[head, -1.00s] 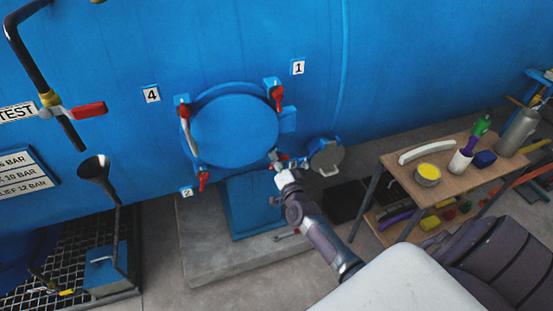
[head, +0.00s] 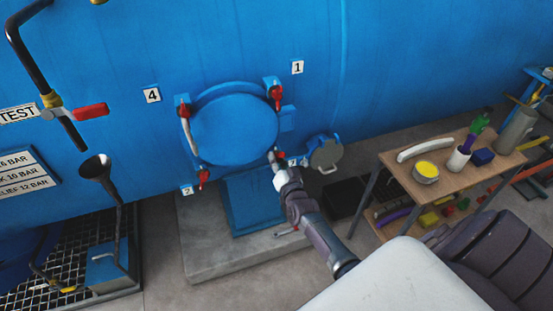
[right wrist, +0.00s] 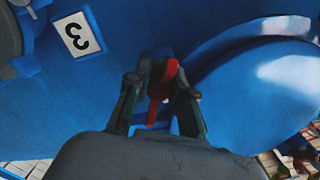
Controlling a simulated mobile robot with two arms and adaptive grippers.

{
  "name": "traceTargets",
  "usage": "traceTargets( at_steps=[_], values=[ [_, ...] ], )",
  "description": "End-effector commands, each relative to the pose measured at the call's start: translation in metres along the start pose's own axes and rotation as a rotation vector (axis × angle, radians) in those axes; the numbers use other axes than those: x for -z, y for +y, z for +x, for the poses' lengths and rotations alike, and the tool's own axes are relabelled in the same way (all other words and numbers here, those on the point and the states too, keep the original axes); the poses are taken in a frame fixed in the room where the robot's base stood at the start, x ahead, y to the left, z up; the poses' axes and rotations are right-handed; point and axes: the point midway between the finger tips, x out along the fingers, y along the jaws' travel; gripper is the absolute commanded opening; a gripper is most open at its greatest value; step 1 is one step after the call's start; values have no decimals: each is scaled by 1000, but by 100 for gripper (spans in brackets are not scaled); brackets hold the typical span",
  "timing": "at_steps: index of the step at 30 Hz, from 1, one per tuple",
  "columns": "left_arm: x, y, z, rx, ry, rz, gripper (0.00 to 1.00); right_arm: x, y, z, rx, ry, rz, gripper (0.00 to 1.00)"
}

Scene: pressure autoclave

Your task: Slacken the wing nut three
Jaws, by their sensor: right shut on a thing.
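Wing nut three is red and sits at the lower right of the round blue door (head: 234,130). In the right wrist view the red wing nut (right wrist: 170,72) stands between my right fingers, beside a white label with a 3 (right wrist: 77,34). My right gripper (right wrist: 160,88) is shut on this nut; it also shows in the head view (head: 275,160), where it largely hides the nut. Other red wing nuts show at the upper right (head: 276,94), the upper left (head: 183,110) and the lower left (head: 203,177) of the door. My left gripper is not in view.
A wooden table (head: 455,190) with tools and cups stands at right. A concrete plinth (head: 205,260) lies below the door. A red-handled valve (head: 90,112) hangs at left.

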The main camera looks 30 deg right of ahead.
Motion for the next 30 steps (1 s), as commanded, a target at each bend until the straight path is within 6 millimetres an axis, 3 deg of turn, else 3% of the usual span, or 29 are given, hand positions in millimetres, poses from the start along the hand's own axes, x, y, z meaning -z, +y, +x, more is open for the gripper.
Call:
traceTargets(
  at_steps=[10, 11, 15, 25, 30],
  values=[
    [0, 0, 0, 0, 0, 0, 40, -2, 1, -1, -2, -5, -1, 0],
    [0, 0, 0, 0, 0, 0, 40, -2, 1, -1, -2, -5, -1, 24],
    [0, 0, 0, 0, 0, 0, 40, -2, 1, -1, -1, -4, -1, 47],
    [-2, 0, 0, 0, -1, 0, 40, -1, 0, -2, -1, -2, 0, 48],
    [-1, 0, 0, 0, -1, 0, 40, -2, 1, -23, -2, -4, 0, 48]
  ],
)
